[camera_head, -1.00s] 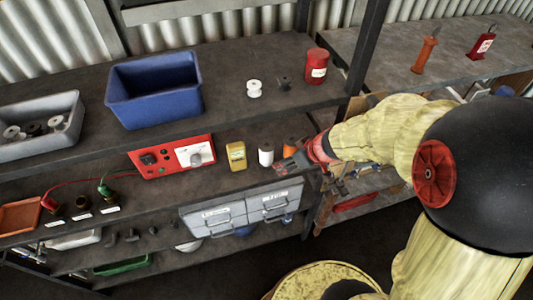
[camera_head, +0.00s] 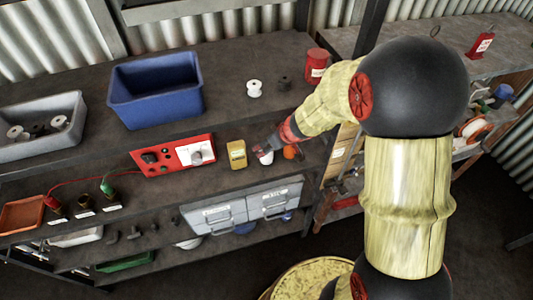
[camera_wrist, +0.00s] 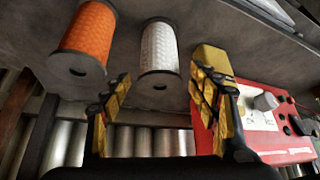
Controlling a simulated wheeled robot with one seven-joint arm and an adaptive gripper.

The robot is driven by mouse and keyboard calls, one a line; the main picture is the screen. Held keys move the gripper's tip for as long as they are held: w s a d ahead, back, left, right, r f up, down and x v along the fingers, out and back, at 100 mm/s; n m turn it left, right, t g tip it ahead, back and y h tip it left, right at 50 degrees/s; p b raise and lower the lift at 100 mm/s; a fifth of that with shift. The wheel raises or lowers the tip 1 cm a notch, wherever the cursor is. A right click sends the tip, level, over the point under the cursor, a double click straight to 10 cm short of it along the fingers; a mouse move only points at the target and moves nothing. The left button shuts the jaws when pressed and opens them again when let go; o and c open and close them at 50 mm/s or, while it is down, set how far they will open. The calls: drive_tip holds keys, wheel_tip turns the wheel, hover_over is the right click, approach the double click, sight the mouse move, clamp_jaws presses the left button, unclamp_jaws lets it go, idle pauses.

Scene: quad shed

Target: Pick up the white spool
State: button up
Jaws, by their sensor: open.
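A white spool (camera_head: 266,158) stands on the middle shelf, partly hidden by my gripper (camera_head: 263,146). In the wrist view the white spool (camera_wrist: 159,52) shows whole, wound with white strand, between an orange spool (camera_wrist: 88,48) and a yellow container (camera_wrist: 212,60). My open gripper (camera_wrist: 160,98) has one finger on each side of the white spool's line in the picture. The fingers look empty, and the spool appears just beyond the tips; exact depth is unclear. A smaller white bobbin (camera_head: 254,88) stands on the upper shelf.
The orange spool (camera_head: 290,152) and yellow container (camera_head: 237,154) stand close on either side. A red panel box (camera_head: 172,156) is further left. The upper shelf edge, with a blue bin (camera_head: 155,92) and red can (camera_head: 316,66), is above.

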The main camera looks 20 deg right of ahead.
drive_tip(key=shift+x, duration=1.1)
drive_tip(key=c, duration=0.3)
drive_tip(key=c, duration=1)
